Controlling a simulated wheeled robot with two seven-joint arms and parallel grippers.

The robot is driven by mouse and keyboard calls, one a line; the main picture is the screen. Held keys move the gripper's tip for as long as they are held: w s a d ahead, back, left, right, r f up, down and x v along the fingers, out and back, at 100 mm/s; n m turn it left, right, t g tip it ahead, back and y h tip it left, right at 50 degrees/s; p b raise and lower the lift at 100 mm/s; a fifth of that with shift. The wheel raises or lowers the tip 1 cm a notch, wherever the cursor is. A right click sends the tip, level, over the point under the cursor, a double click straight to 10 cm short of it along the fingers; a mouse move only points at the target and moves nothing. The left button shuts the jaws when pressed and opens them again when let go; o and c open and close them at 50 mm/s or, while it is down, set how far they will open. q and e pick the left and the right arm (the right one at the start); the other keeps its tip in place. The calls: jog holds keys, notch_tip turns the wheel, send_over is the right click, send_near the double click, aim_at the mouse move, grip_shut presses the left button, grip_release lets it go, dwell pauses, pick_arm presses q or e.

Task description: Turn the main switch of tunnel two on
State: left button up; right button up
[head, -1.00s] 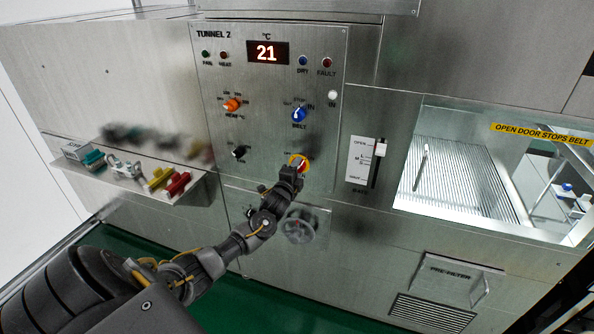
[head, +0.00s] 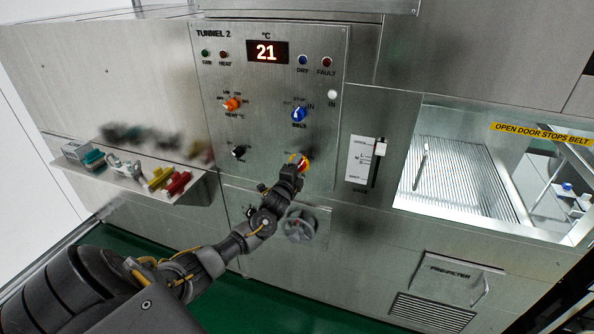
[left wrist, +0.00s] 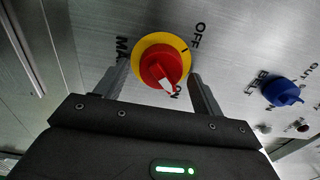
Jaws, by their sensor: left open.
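The main switch is a red knob on a yellow disc (head: 304,164), low on the tunnel 2 panel (head: 268,75). It also shows large in the left wrist view (left wrist: 163,66). There the knob's white pointer lies toward the ON mark, away from the OFF mark. My left gripper (head: 292,170) is in front of the switch and hides part of it. In the left wrist view its two fingers (left wrist: 158,72) are apart, one on each side of the knob, with visible gaps. My right gripper is not in view.
A blue belt knob (head: 298,115), an orange heat knob (head: 231,104) and a black fan knob (head: 238,151) sit on the same panel. A grey handwheel (head: 300,226) is below the gripper. A shelf with several items (head: 190,191) juts out at left.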

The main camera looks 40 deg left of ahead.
pick_arm(q)
jog(key=shift+s, duration=0.1)
jog(key=b+v, duration=0.2)
jog(key=v, duration=0.8)
jog(key=shift+s+b, duration=0.25)
jog(key=shift+b, duration=0.1)
jog(key=shift+d, duration=0.15)
